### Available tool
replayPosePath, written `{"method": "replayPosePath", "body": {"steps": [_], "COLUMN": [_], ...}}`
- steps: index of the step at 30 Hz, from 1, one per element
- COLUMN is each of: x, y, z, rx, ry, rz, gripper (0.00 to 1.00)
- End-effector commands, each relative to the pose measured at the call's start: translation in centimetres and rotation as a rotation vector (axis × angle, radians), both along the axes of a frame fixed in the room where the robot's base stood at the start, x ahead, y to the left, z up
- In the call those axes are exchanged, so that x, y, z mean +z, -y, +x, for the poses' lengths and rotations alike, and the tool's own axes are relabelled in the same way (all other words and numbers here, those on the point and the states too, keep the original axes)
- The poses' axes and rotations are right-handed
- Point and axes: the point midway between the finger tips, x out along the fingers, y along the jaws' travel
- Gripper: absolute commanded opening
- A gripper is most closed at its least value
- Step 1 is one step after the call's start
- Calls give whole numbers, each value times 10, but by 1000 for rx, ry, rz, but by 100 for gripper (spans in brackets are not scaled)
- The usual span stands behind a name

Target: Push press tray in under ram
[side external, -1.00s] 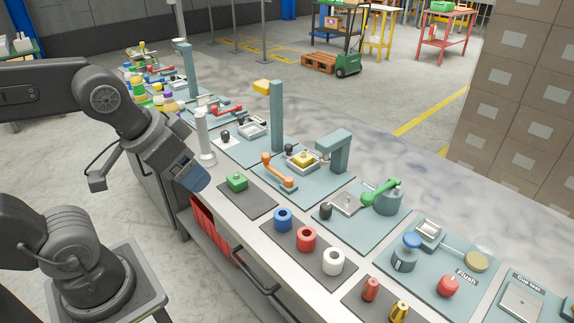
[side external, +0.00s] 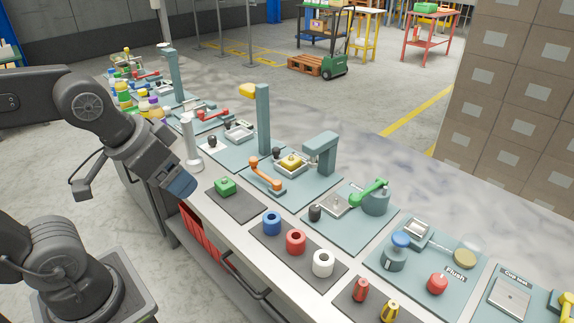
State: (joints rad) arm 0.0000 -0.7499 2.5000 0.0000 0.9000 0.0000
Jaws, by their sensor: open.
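A small metal tray (side external: 291,165) holding a yellow block (side external: 291,161) sits in front of a teal press frame (side external: 322,148) with an overhanging head, on a teal base plate. The tray is beside the overhang, not clearly beneath it. A black knob (side external: 276,153) stands at its left end. An orange lever (side external: 265,175) lies in front of it. My gripper (side external: 181,186) is open and empty at the left bench edge, well left of the tray and touching nothing there. Its fingers are seen from behind, and the gap between them is hidden.
A green block (side external: 225,187) on a dark mat is close right of my gripper. A pale post (side external: 191,145) stands behind it. A tall teal column (side external: 263,120) and a green-lever station (side external: 375,199) flank the press.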

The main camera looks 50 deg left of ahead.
Motion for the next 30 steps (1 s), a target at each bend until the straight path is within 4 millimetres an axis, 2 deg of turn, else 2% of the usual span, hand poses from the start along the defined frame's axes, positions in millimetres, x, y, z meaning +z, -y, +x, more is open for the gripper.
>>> {"method": "replayPosePath", "body": {"steps": [4,8,10,11,14,18,21,26,30], "x": [0,3,8,11,24,38,41,32,11], "y": [0,-1,-3,-4,-11,-25,-37,-58,-79], "z": [0,4,13,19,47,102,143,209,264], "rx": [0,11,36,54,138,293,407,592,754], "ry": [0,-3,-11,-17,-42,-76,-93,-114,-122], "rz": [0,-1,-5,-7,-20,-37,-47,-56,-59], "gripper": [72,60,54,54,54,54,54,54,54]}}
